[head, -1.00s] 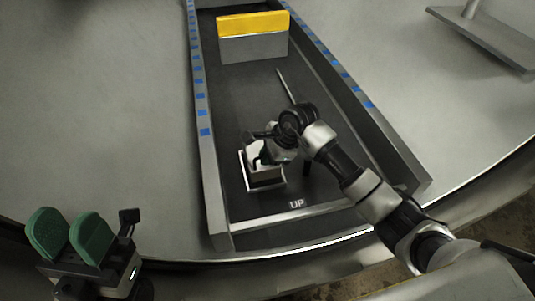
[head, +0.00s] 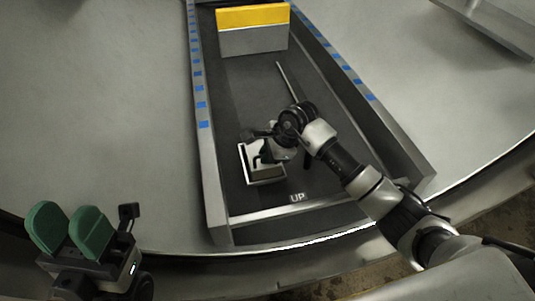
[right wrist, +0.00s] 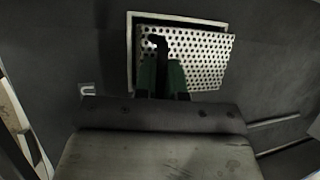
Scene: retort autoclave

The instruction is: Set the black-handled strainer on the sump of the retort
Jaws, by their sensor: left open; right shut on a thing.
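The strainer (right wrist: 200,60) is a perforated metal plate with a black handle (right wrist: 158,43). My right gripper (right wrist: 162,76) has its green fingers shut on that handle. The plate lies over the sump, whose pale square rim (right wrist: 131,65) shows at the left and top in the right wrist view. The plate is slightly turned against the rim and reaches past its right side. I cannot tell whether it touches the rim. In the head view, the sump rim (head: 265,183) is partly hidden by my right gripper (head: 264,150). My left gripper (head: 68,232) is open and empty at lower left.
The sump lies in the dark retort floor (head: 240,95) between two raised side rails (head: 209,170) with blue marks. A yellow and grey block (head: 253,35) stands farther back. A thin rod (head: 287,82) lies behind my right gripper. An "UP" mark (head: 297,198) is near the front edge.

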